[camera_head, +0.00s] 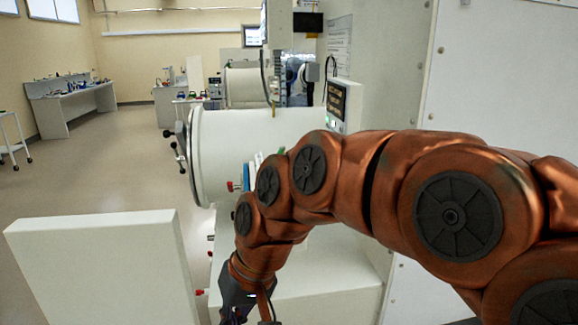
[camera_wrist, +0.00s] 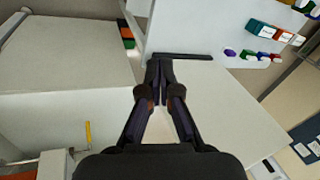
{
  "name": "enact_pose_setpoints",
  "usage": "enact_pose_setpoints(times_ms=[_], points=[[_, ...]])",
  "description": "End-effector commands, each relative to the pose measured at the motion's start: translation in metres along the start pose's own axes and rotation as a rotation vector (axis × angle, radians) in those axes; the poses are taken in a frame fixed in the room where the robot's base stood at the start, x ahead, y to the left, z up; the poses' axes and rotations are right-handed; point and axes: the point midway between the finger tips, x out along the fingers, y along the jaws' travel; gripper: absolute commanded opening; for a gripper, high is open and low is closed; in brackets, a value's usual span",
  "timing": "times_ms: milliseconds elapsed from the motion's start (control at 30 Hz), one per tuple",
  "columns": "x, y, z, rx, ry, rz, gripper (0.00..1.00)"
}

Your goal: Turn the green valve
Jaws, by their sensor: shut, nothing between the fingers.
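In the wrist view my gripper (camera_wrist: 161,72) is shut and empty, its two dark fingers together in front of a white surface. In the head view the gripper (camera_head: 236,300) is at the bottom edge, partly cut off, below my copper arm. A small green knob (camera_wrist: 247,55), likely the green valve, is in a row with purple and blue knobs at upper right in the wrist view. It is apart from my fingers, to their right. In the head view my arm hides most of this area; I cannot pick out the valve there for sure.
A white glovebox cylinder (camera_head: 255,135) stands behind my arm, with a red knob (camera_head: 231,186) below it. A white panel (camera_head: 100,268) stands at lower left. Labelled green and orange blocks (camera_wrist: 262,29) sit above the knobs. A yellow handle (camera_wrist: 88,133) is at lower left.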

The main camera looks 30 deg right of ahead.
Motion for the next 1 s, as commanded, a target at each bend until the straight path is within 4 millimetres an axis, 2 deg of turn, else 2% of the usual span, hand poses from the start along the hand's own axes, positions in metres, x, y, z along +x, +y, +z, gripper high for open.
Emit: enact_pose_setpoints(times_ms=[33, 133, 267, 367, 400, 467, 500, 600, 700, 800, 900, 1000], points=[[0.001, -0.001, -0.028, 0.033, 0.056, -0.064, 0.0], [-0.021, -0.004, -0.082, 0.105, 0.172, -0.191, 0.0], [-0.058, 0.015, -0.147, 0.217, 0.322, -0.352, 0.0], [-0.092, 0.048, -0.193, 0.317, 0.447, -0.47, 0.0], [-0.108, 0.067, -0.209, 0.361, 0.503, -0.514, 0.0], [-0.129, 0.098, -0.229, 0.428, 0.58, -0.577, 0.0], [-0.144, 0.121, -0.241, 0.473, 0.633, -0.616, 0.0], [-0.175, 0.18, -0.259, 0.574, 0.75, -0.698, 0.0], [-0.198, 0.232, -0.266, 0.658, 0.844, -0.755, 0.0], [-0.213, 0.269, -0.267, 0.714, 0.909, -0.788, 0.0], [-0.223, 0.289, -0.266, 0.744, 0.947, -0.808, 0.0], [-0.226, 0.295, -0.269, 0.754, 0.959, -0.813, 0.0]])
